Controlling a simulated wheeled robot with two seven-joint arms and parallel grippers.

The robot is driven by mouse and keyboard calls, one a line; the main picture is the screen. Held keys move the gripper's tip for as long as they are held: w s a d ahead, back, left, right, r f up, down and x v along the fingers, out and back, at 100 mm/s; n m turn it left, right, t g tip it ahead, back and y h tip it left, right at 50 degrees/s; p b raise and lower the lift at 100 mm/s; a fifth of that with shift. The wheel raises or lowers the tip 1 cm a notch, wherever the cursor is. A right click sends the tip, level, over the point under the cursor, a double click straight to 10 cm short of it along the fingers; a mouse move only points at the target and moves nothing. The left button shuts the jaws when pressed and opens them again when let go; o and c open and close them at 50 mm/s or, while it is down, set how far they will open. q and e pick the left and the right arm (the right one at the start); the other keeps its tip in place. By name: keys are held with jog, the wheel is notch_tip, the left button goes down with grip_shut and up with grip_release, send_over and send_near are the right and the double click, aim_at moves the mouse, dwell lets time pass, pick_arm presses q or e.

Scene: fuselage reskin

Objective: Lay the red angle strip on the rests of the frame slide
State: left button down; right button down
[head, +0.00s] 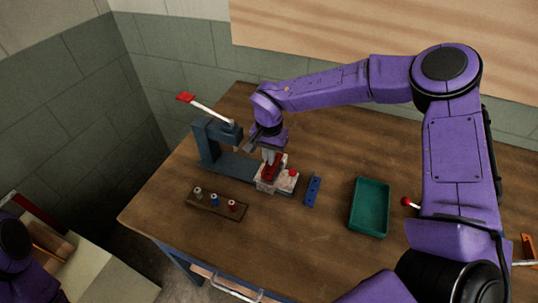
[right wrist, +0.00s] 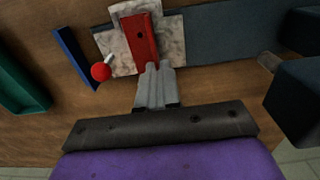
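The red angle strip (head: 272,168) is at the pale mottled block of the frame slide (head: 267,185), on the table. In the right wrist view the strip (right wrist: 140,38) lies over the pale slide (right wrist: 172,40), with a small hole in its face. My right gripper (head: 269,157) comes down from above. Its fingertips (right wrist: 157,67) are close together at the near end of the strip and look shut on it. The fingers hide that end, and I cannot tell whether the strip's underside touches the rests. My left gripper is out of view; part of my left arm shows at lower left.
A blue-grey press frame (head: 207,145) with a red-ended lever (head: 186,97) stands left of the slide. A red knob (right wrist: 101,72) sticks out beside the slide. A brown block with knobs (head: 215,204), a blue bar (head: 313,191) and a green tray (head: 369,207) are nearby.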

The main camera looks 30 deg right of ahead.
jog(key=shift+f, duration=0.6)
jog(key=c, duration=1.3)
grip_release()
jog(key=shift+o, duration=0.2)
notch_tip(320, 180, up, 10)
jog(key=b, duration=0.1)
jog(key=shift+r+b, duration=0.25)
jog(key=shift+b, duration=0.15)
